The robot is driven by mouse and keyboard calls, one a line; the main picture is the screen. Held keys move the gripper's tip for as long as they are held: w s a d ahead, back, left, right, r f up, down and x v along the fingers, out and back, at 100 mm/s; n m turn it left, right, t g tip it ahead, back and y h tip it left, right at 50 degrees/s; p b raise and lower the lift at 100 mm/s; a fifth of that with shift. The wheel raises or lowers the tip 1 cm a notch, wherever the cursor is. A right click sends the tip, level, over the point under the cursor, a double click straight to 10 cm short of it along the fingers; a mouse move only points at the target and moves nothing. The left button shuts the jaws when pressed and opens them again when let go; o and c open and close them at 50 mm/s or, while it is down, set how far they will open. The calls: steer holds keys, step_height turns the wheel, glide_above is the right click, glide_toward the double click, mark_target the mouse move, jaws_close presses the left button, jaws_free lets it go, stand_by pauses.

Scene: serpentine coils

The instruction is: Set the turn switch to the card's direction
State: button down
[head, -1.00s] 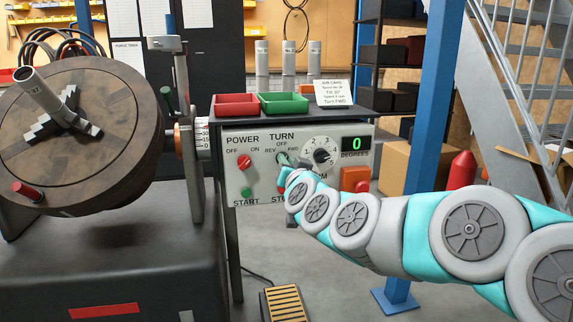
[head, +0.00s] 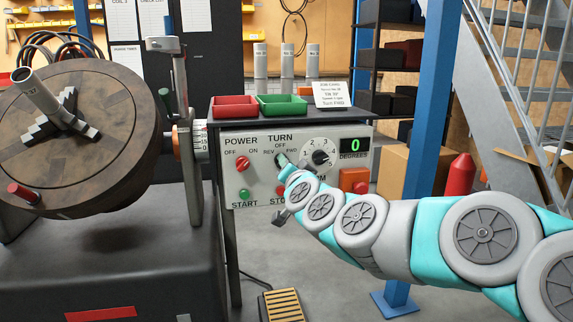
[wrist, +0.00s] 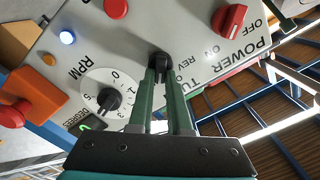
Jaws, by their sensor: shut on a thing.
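The turn switch is a small black knob (wrist: 158,66) on the grey control panel (head: 232,190). In the wrist view my gripper (wrist: 160,76) has its two green fingers closed around this knob. In the head view my gripper (head: 283,161) is at the knob below the TURN label and largely hides it. OFF, REV and FWD are printed around the switch; the REV label shows in the wrist view. Which way the knob points I cannot tell. The job card (head: 334,95) stands on the shelf above the panel; its last line reads Turn FWD.
The red power switch (head: 242,163) is left of the turn switch, the RPM dial (head: 320,157) right. A green start button (head: 245,194) and an orange-red button box (head: 354,181) are close by. Red (head: 236,106) and green (head: 283,105) trays sit above. The winding drum (head: 80,150) stands left.

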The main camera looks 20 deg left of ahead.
steer(key=c, duration=0.9)
jaws_free()
steer(key=shift+o, duration=0.2)
steer(key=shift+d, duration=0.1)
steer(key=v, duration=0.7)
steer(key=shift+s, duration=0.35)
steer(key=shift+d, duration=0.15)
